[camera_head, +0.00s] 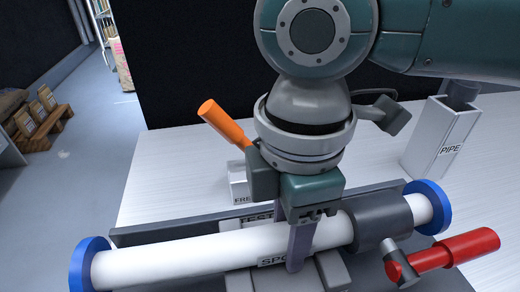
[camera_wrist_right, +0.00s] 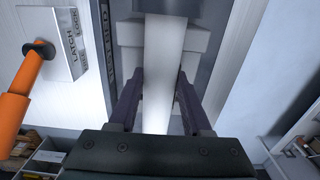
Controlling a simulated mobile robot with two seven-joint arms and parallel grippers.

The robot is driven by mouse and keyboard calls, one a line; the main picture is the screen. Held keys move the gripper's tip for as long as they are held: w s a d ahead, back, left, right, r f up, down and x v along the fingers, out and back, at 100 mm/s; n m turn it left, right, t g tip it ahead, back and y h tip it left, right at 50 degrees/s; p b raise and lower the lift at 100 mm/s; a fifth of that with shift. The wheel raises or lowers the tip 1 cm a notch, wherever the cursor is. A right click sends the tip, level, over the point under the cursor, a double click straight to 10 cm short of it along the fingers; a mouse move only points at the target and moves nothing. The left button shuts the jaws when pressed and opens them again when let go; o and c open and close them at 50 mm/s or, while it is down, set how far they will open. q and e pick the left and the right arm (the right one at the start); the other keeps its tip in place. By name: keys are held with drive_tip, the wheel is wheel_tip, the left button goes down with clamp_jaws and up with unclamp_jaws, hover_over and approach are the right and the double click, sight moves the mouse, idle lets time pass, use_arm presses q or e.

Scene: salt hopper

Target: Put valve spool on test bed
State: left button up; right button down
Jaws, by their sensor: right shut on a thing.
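The valve spool (camera_head: 180,261) is a long white pipe with blue end flanges, a dark grey collar and a red handle (camera_head: 460,250). It lies lengthwise over the grey test bed (camera_head: 150,235), whose label is partly hidden. Grey blocks of the bed show beneath its middle. I cannot tell whether the spool rests on them or hangs just above. My right gripper (camera_head: 297,245) points down and is shut across the white pipe near its middle. In the right wrist view, the fingers (camera_wrist_right: 158,100) flank the pipe (camera_wrist_right: 158,65). My left gripper is not in view.
An orange-handled latch (camera_head: 224,123) stands behind the bed, by a small labelled white block (camera_head: 238,187). A white holder labelled PIPE (camera_head: 440,140) stands at the back right. The white tabletop (camera_head: 160,170) is clear at back left. Boxes on a pallet (camera_head: 42,115) sit far left.

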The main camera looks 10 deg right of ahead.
drive_tip(key=shift+c, duration=1.7)
unclamp_jaws()
drive_tip(key=shift+f, duration=0.1)
wheel_tip(320, 180, up, 12)
drive_tip(key=shift+r+p, duration=0.2)
drive_tip(key=shift+p, duration=0.25)
